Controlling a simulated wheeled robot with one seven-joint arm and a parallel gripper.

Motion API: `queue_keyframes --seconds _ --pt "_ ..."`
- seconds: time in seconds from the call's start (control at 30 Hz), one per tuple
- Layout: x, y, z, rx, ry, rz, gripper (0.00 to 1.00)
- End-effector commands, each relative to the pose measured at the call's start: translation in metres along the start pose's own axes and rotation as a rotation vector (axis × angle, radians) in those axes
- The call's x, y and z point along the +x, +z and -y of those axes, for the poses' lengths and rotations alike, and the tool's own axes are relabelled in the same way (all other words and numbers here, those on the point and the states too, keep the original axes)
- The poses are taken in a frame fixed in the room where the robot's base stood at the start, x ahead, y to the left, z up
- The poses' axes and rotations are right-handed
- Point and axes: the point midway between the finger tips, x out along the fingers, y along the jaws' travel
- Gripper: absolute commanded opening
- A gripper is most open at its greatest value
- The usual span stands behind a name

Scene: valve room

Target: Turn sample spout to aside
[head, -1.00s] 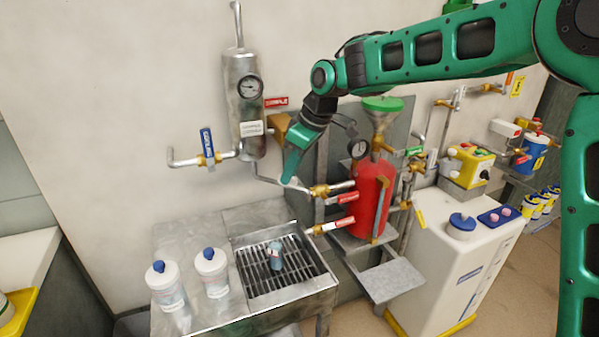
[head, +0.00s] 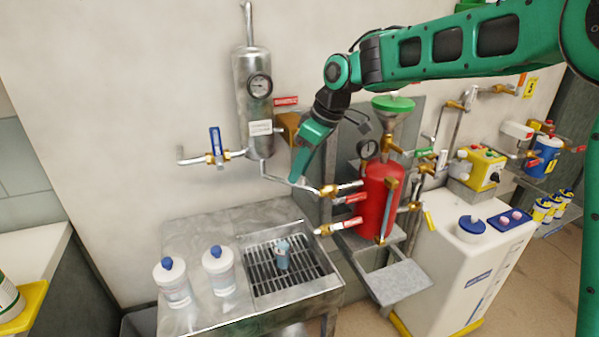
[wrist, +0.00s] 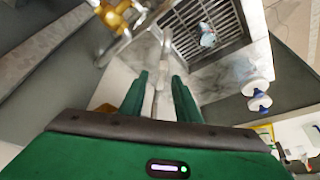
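The sample spout appears to be the thin silver pipe (head: 275,178) running from the foot of the steel cylinder (head: 256,105) towards a brass valve (head: 329,190). My gripper (head: 297,178) points down at this pipe, its tips overlapping it in the head view. In the wrist view, my gripper's two green fingers (wrist: 160,82) are apart, with a pale metal pipe (wrist: 162,68) showing in the gap between them. Contact cannot be told. A small bluish bottle (head: 282,253) stands on the sink grate below; it also shows in the wrist view (wrist: 208,36).
The steel sink (head: 210,312) has a slatted grate (head: 262,272). Two white bottles with blue caps (head: 172,282) stand left of the grate. A red tank (head: 377,203) and red-handled valves (head: 350,198) are close right of my gripper. A blue-handled valve (head: 215,143) is at left.

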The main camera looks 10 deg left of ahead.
Motion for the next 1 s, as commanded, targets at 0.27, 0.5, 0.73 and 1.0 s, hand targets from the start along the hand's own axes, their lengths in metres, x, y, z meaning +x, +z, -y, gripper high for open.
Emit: queue_keyframes --seconds 0.27,0.5,0.73,1.0 --pt "-0.051 0.000 -0.001 0.000 0.003 -0.003 0.30" --pt "-0.086 0.001 0.000 -0.001 0.001 -0.002 0.30" --pt "-0.098 0.001 0.001 0.000 0.001 -0.001 0.30" --pt "-0.098 0.002 0.000 0.001 0.001 0.000 0.30"
